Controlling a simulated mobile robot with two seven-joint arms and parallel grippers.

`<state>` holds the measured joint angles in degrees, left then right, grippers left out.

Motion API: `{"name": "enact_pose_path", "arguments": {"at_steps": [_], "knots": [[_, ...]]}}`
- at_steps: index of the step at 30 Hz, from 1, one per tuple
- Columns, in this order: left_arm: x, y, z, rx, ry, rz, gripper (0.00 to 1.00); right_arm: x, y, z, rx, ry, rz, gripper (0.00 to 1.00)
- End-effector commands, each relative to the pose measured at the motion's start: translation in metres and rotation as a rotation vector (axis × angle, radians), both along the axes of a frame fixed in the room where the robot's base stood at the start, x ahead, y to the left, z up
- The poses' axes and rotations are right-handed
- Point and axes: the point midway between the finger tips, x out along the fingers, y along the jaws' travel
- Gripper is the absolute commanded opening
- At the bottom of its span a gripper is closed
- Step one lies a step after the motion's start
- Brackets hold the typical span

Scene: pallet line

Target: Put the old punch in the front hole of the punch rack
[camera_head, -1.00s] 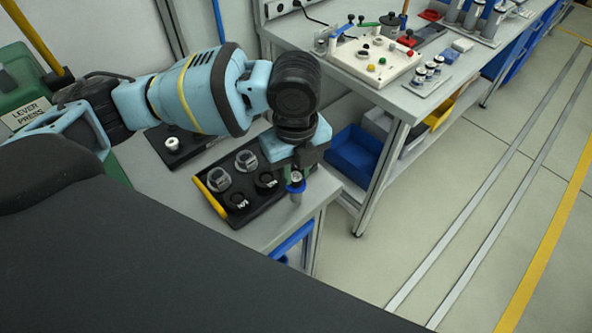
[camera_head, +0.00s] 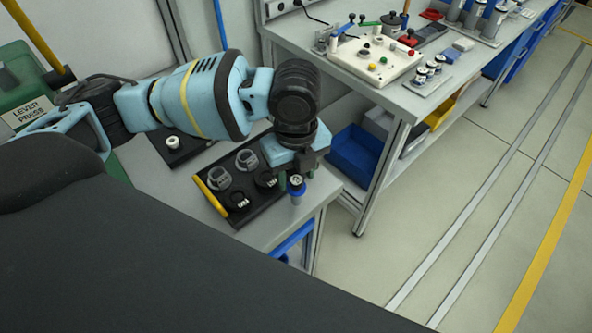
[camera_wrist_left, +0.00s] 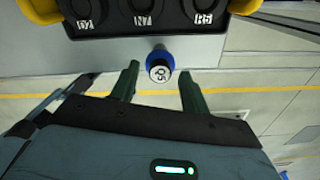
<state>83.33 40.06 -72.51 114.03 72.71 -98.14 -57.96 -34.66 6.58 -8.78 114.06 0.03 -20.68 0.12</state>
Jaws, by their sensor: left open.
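A punch with a blue collar and a pale, marked top (camera_head: 297,185) stands upright near the table's front right corner, just off the black tray's end. It also shows in the left wrist view (camera_wrist_left: 160,66), top towards the camera. My left gripper (camera_head: 296,174) is open just above and behind it; in the wrist view its two green fingers lie either side of the punch's line, apart from it. The black tray (camera_head: 225,208) with yellow handles has labelled round sockets, three of them in the wrist view (camera_wrist_left: 142,28). I cannot tell what the punch's foot stands in.
A black block with a white knob (camera_head: 172,143) lies behind the tray. A green lever press (camera_head: 25,85) stands at the left. Another bench (camera_head: 385,90) with a button panel and small parts is behind to the right. Clear floor lies right.

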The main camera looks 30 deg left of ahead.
Motion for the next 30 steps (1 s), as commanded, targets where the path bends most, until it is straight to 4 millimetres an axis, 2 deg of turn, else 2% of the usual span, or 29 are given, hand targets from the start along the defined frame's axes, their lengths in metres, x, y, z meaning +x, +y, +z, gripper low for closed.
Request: {"name": "enact_pose_path", "arguments": {"at_steps": [5, 12, 18, 24, 30], "knots": [[0.001, 0.000, 0.019, -0.001, -0.004, 0.000, 0.46, 0.002, 0.000, 0.002, -0.001, -0.004, 0.000, 0.00], [0.001, -0.001, 0.068, -0.003, -0.007, 0.000, 0.46, 0.009, 0.000, 0.011, 0.001, -0.023, -0.002, 0.00], [0.001, 0.000, 0.102, -0.002, -0.004, 0.000, 0.46, 0.011, 0.000, 0.016, 0.001, -0.032, -0.002, 0.00], [0.000, 0.000, 0.120, -0.001, 0.000, 0.000, 0.46, 0.010, 0.000, 0.018, 0.001, -0.032, -0.002, 0.00], [0.000, 0.000, 0.122, 0.000, 0.001, 0.000, 0.46, 0.010, 0.000, 0.018, 0.000, -0.032, -0.003, 0.00]]}}
